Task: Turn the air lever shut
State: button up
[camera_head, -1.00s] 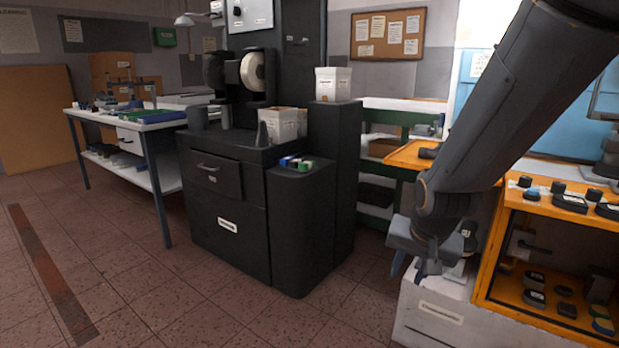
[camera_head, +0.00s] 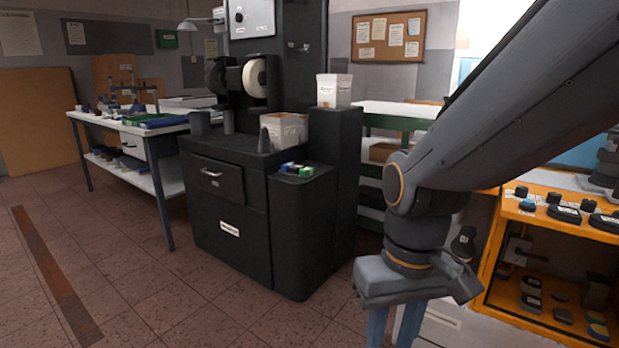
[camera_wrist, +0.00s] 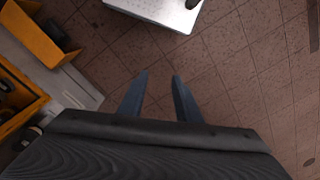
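My gripper (camera_head: 393,328) hangs low at the right of the head view, its blue fingers pointing down and running off the bottom edge. In the wrist view my gripper (camera_wrist: 160,76) is open, with bare floor between the fingers. A small pale handle (camera_head: 299,46) sits on the tall dark panel behind the black machine (camera_head: 228,195). I cannot tell whether this is the air lever or how it is turned. My gripper is well to the right of it and far below.
An orange cabinet (camera_head: 503,254) with dark items stands at right. White boxes (camera_head: 333,90) and small coloured blocks (camera_head: 298,170) sit on the machine. A workbench (camera_head: 163,125) stands at left. The floor (camera_head: 140,270) before the machine is clear. A pale panel (camera_wrist: 165,10) tops the wrist view.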

jog(key=d+r+m+p, duration=0.2)
jog(key=d+r+p, duration=0.5)
jog(key=p, duration=0.6)
jog(key=shift+s+d+r+h, duration=0.2)
jog(key=shift+d+r+h, duration=0.05)
jog(key=shift+h, duration=0.05)
